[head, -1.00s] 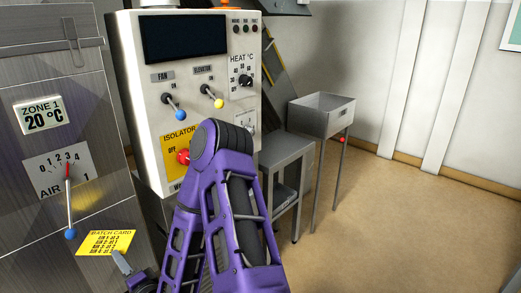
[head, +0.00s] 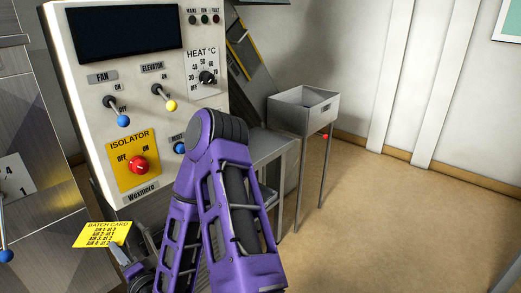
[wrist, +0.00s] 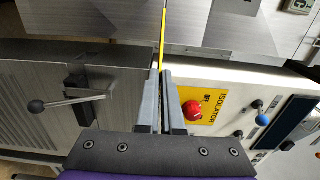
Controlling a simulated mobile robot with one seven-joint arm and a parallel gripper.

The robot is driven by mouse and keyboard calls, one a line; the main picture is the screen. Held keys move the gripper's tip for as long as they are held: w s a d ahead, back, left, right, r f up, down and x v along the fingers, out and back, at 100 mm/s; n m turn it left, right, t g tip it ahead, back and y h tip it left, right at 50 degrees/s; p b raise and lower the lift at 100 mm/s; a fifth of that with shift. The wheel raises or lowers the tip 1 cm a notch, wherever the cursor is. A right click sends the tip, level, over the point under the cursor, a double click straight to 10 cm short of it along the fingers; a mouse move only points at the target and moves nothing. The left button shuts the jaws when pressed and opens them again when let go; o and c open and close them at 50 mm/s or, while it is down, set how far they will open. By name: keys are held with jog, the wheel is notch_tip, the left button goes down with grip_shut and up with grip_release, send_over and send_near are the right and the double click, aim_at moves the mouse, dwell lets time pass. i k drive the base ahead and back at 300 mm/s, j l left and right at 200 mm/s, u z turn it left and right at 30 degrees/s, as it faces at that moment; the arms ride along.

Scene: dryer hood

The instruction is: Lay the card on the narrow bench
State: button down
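The yellow batch card (head: 102,234) is at the lower left of the head view, its printed face visible. My gripper (head: 122,250) is shut on the card's lower right edge. In the wrist view the card (wrist: 163,38) shows edge-on as a thin yellow strip between the fingertips of my gripper (wrist: 166,74). A narrow grey bench (head: 268,146) stands right of the control panel, beyond my purple arm. My arm hides part of its top and legs. The card is left of the bench and well apart from it.
The control panel (head: 150,100) with levers and a red isolator knob (head: 138,165) stands behind my arm. A grey box on legs (head: 303,110) is right of the bench. A metal cabinet (head: 35,130) is at left. The floor at right is clear.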

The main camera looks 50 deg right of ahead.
aim_at(260, 150)
jog(key=i+l+z, duration=0.1)
jog(key=l, duration=2.8)
